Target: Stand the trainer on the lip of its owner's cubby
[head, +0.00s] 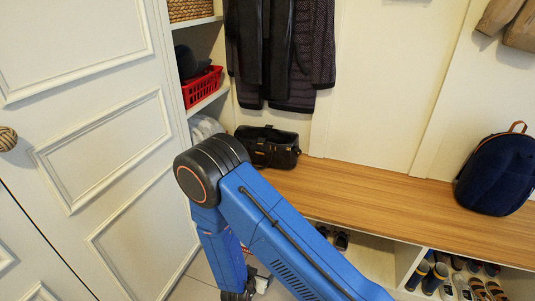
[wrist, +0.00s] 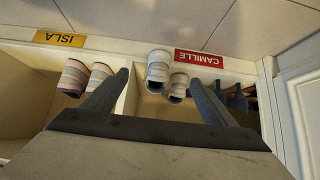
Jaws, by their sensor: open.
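My gripper (wrist: 158,78) is open, with its two dark fingers spread wide in the wrist view. Two pale grey-white shoes show between and beyond the fingertips, at the opening under the red CAMILLE label (wrist: 202,59). The left shoe (wrist: 157,68) reaches further out across the front edge than the right shoe (wrist: 178,86). I cannot tell for sure which is the trainer, or whether a finger touches either. In the head view my gripper (head: 238,294) is low by the floor, mostly hidden by my blue arm and the picture's bottom edge.
Left in the wrist view, striped shoes (wrist: 88,78) stand in the cubby with the yellow ISLA label (wrist: 58,39). Dark shoes (wrist: 236,98) lie right of my gripper. In the head view a wooden bench (head: 380,198) carries a black bag (head: 268,147) and a navy backpack (head: 497,175).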

